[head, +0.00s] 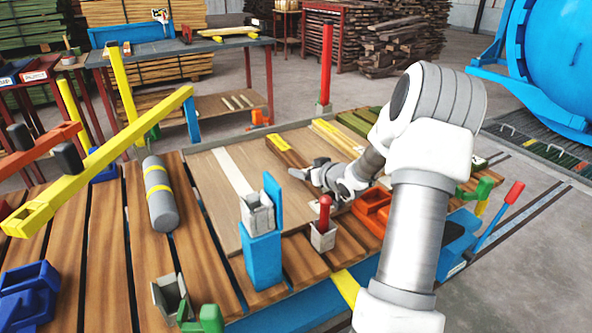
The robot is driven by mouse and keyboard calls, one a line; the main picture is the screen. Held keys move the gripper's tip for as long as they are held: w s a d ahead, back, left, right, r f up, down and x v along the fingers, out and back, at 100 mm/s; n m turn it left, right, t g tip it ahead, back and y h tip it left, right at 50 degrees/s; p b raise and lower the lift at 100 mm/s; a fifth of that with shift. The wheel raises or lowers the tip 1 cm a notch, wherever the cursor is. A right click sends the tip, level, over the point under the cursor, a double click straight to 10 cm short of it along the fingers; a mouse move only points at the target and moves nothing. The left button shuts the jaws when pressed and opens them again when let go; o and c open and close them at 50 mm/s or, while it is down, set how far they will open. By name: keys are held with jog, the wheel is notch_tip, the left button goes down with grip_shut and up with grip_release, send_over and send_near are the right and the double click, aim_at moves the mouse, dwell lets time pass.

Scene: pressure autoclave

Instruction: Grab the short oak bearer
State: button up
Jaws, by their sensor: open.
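Bearers lie side by side on a wooden board (215,165) on the slatted table. A brown wooden bearer (290,152) with a yellow end lies on the left of this group; it looks like oak, but I cannot tell for sure which is the short oak one. A paler yellowish pair (338,137) lies to its right, and greenish pieces (359,122) lie farther right. My gripper (306,168) is open and points left, just in front of the brown bearer's near end. It appears empty. The arm and gripper hide part of the bearers' near ends.
A blue post with a grey box (258,212) and a red-handled grey block (323,233) stand in front of my gripper. Orange trays (371,208) sit right of it. A grey cylinder (160,195) and a yellow bar (110,155) are at left.

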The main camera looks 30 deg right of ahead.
jog(key=shift+w+f, duration=0.15)
jog(key=shift+w, duration=0.2)
jog(key=shift+c, duration=0.3)
grip_shut()
dwell(1.0)
